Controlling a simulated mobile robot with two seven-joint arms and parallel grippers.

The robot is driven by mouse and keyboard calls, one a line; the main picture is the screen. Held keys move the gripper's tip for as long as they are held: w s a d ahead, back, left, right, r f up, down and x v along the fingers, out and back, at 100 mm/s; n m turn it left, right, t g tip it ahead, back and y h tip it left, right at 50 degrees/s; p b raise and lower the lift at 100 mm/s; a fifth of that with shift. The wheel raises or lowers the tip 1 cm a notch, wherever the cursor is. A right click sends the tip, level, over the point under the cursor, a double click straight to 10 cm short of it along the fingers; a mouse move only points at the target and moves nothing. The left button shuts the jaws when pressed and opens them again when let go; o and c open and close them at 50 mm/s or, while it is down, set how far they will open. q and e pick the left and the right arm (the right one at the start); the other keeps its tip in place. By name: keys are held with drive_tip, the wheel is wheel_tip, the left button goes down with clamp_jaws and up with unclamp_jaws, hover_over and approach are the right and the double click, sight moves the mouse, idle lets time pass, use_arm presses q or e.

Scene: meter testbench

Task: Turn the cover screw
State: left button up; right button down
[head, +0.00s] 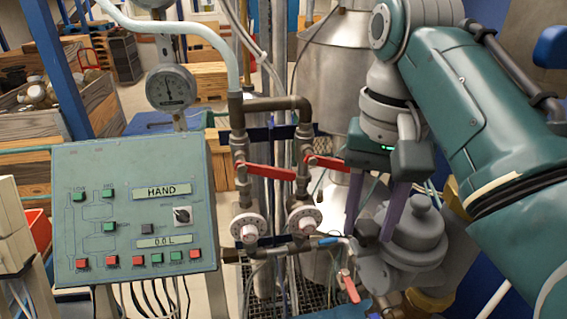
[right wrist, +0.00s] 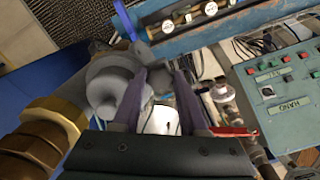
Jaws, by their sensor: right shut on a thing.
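The grey meter housing (head: 418,238) stands at the right of the head view, with a rounded cap on top. The cover screw (head: 368,229) is a small grey knob at the housing's left side, partly hidden by my fingers. My right gripper (head: 369,236) reaches down from above, with one purple finger on each side of the screw, shut on it. In the right wrist view, the gripper (right wrist: 160,76) has the grey screw between its fingers, beside the round housing (right wrist: 108,84). My left gripper is not in view.
A green control panel (head: 130,208) with buttons stands at the left. Pipes with red-handled valves (head: 270,172) and white round fittings rise in the middle. A lower red-handled valve (head: 349,287) is close to the housing. A gauge (head: 170,88) is behind the panel.

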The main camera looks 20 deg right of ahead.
idle(0.5)
drive_tip(key=shift+c, duration=2.2)
unclamp_jaws()
